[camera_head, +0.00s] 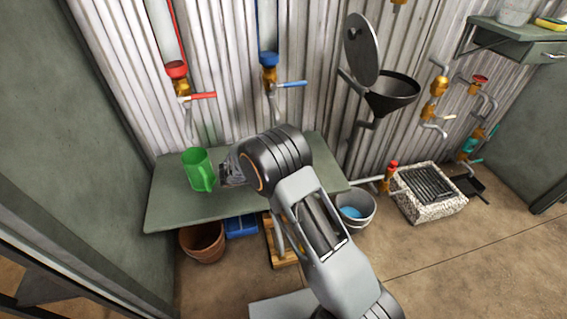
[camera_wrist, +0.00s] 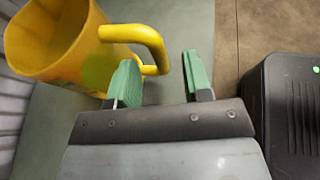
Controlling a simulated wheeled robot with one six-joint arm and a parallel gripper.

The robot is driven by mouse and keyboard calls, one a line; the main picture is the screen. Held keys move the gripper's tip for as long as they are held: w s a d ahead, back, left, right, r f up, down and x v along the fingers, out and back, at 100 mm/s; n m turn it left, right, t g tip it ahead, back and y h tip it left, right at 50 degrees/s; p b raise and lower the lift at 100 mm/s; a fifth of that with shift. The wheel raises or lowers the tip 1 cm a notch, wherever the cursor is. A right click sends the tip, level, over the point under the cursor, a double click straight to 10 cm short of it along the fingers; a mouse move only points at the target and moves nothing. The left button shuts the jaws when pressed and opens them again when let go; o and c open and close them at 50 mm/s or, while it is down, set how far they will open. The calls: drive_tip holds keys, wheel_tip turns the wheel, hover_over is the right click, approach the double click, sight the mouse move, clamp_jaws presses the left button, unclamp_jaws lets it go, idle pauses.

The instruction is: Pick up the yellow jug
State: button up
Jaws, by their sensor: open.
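The yellow jug (camera_wrist: 60,42) is at the upper left of the wrist view, its handle (camera_wrist: 152,45) facing right. My gripper (camera_wrist: 160,62) is open, with green finger pads. The handle's outer bar shows between the two fingers, and the left finger overlaps the handle's opening; I cannot tell how deep the fingers reach. In the head view my gripper (camera_head: 229,170) is over the green-grey bench (camera_head: 168,207), partly hidden by my wrist. The yellow jug is not visible there. A green jug (camera_head: 196,168) stands on the bench just left of my gripper.
A red-handled tap (camera_head: 182,90) and a blue-handled tap (camera_head: 270,83) hang on the corrugated wall above the bench. A terracotta pot (camera_head: 203,243), a blue crate (camera_head: 241,226) and a grey bucket (camera_head: 359,212) are low around the bench. Open floor lies at front right.

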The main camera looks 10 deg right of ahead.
drive_tip(key=b+x, duration=0.1)
drive_tip(key=x, duration=0.2)
drive_tip(key=shift+d+f, duration=0.2)
drive_tip(key=shift+d, duration=0.05)
drive_tip(key=shift+c, duration=0.2)
clamp_jaws()
